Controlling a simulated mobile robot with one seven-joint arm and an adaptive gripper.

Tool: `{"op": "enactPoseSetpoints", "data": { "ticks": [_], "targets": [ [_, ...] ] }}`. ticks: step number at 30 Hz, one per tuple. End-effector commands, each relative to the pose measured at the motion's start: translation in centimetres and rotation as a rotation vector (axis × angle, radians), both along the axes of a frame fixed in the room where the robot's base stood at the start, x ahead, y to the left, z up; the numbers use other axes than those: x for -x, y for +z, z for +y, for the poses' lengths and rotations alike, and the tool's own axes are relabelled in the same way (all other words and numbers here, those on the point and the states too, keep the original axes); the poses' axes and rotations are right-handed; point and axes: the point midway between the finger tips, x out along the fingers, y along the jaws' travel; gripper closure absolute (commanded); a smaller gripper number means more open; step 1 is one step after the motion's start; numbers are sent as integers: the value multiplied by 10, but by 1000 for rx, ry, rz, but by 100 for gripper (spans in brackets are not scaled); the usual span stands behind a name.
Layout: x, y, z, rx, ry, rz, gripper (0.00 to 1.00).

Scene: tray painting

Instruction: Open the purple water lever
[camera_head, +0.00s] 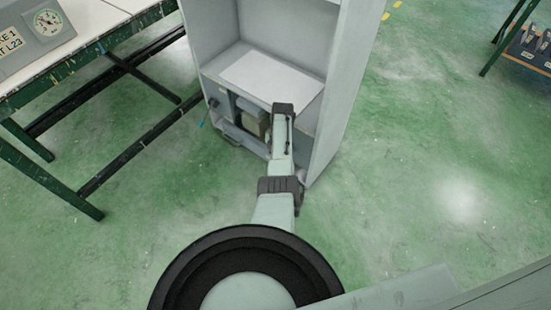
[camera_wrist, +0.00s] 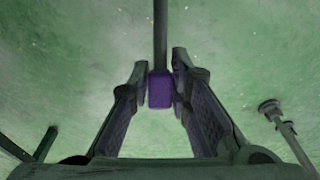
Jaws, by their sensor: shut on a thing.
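The purple water lever (camera_wrist: 160,91) shows in the wrist view as a small purple block at the lower end of a dark upright bar (camera_wrist: 160,35). My gripper (camera_wrist: 161,72) has one finger on each side of the lever and is shut on it. The fingers hide parts of the lever's sides. In the head view my arm reaches up to the grey cabinet (camera_head: 345,90). I cannot make out the lever or the fingertips clearly there.
A table with dark green legs (camera_head: 85,205) stands left of the cabinet, with a gauge box (camera_head: 45,25) on top. Another table (camera_head: 527,62) is at the far right. Green floor (camera_head: 430,170) is clear on the right. A grey rod (camera_wrist: 285,130) shows at the right in the wrist view.

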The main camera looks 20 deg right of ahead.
Motion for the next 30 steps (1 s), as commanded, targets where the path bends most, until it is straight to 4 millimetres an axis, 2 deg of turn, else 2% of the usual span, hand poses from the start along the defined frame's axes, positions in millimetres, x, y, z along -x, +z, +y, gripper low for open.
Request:
{"op": "enactPoseSetpoints", "data": {
  "ticks": [2,3,12,23,26,30],
  "targets": [
    [0,-2,0,-1,0,-1,100],
    [0,-2,0,0,0,-1,80],
    [0,-1,0,1,0,-1,62],
    [-1,4,-1,2,0,-1,62],
    [-2,15,-2,2,0,-4,62],
    [-5,42,-5,3,0,-6,62]
  ]
}}
